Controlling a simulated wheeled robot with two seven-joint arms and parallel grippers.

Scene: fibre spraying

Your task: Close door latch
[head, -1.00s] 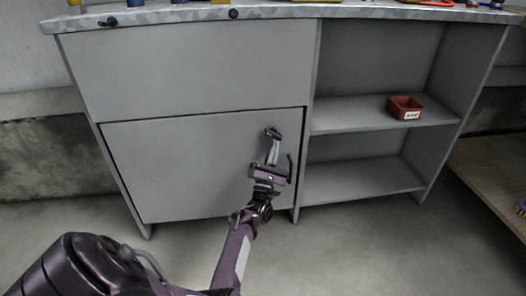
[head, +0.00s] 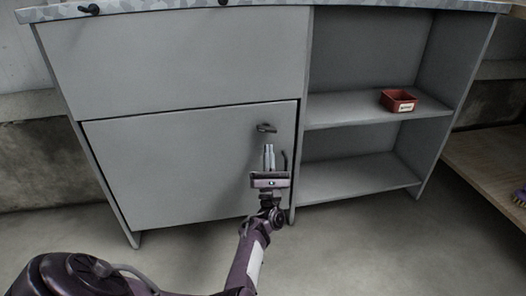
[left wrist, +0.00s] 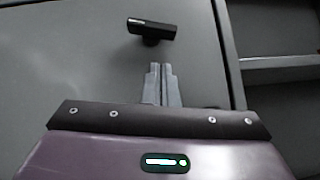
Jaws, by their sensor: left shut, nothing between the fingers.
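The grey cabinet door (head: 180,165) is the lower left panel of the workbench and looks closed or nearly flush in its frame. A small black latch handle (head: 266,128) sits near the door's upper right corner, lying roughly horizontal. It also shows in the left wrist view (left wrist: 151,29), slightly tilted. My left gripper (head: 269,148) is shut and empty, its fingertips just below the latch in the picture. In the left wrist view the fingertips (left wrist: 160,68) point up at the latch, with a gap between. My right gripper is not in view.
A wooden shelf unit (head: 490,150) stands at the far right. The grey floor (head: 360,240) in front is clear.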

